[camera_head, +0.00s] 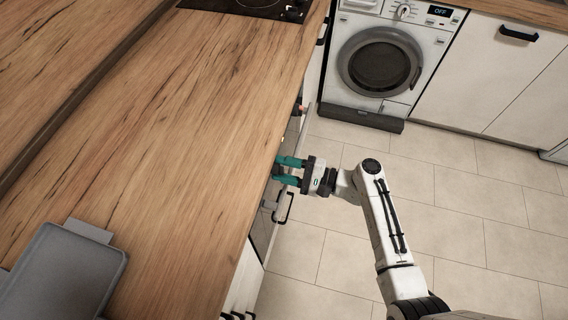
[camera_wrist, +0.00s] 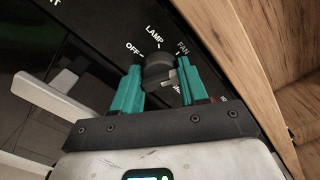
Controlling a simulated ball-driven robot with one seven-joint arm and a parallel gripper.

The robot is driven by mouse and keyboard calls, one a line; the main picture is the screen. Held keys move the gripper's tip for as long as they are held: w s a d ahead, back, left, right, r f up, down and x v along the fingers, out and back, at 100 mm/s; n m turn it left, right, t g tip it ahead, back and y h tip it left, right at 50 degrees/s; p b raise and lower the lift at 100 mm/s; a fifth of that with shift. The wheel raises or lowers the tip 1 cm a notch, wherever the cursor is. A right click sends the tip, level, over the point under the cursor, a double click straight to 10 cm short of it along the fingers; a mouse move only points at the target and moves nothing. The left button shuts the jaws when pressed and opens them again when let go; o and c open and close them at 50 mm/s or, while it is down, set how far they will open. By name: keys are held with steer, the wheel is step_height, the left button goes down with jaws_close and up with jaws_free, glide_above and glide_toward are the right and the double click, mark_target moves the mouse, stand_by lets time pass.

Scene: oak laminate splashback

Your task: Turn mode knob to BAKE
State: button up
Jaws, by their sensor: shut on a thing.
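The mode knob (camera_wrist: 158,68) is dark and round, set in a black panel (camera_wrist: 100,18) in the wrist view. Labels OFF, LAMP and FAN show around it, and another label beside the right finger is partly hidden. No BAKE label can be read. A lighter grey mark on the knob is on its lower right side. My gripper (camera_head: 281,168) has teal fingers and is at the oven front, just below the counter edge. The fingers are on either side of the knob, shut on it. The knob is hidden in the head view.
The wooden counter (camera_head: 170,110) overhangs close to my gripper. A washing machine (camera_head: 385,60) stands at the back. The tiled floor (camera_head: 480,220) on the right is free.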

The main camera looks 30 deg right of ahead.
steer(key=m+p, duration=0.2)
steer(key=m, duration=0.3)
steer(key=shift+d+p, duration=0.1)
steer(key=shift+p, duration=0.3)
stand_by(0.4)
steer(key=o, duration=1.1)
steer(key=shift+c, duration=0.2)
steer(key=shift+s, duration=0.1)
steer(key=b+v, duration=0.1)
steer(key=v, duration=0.9)
steer(key=shift+s+d, duration=0.2)
steer(key=shift+d, duration=0.05)
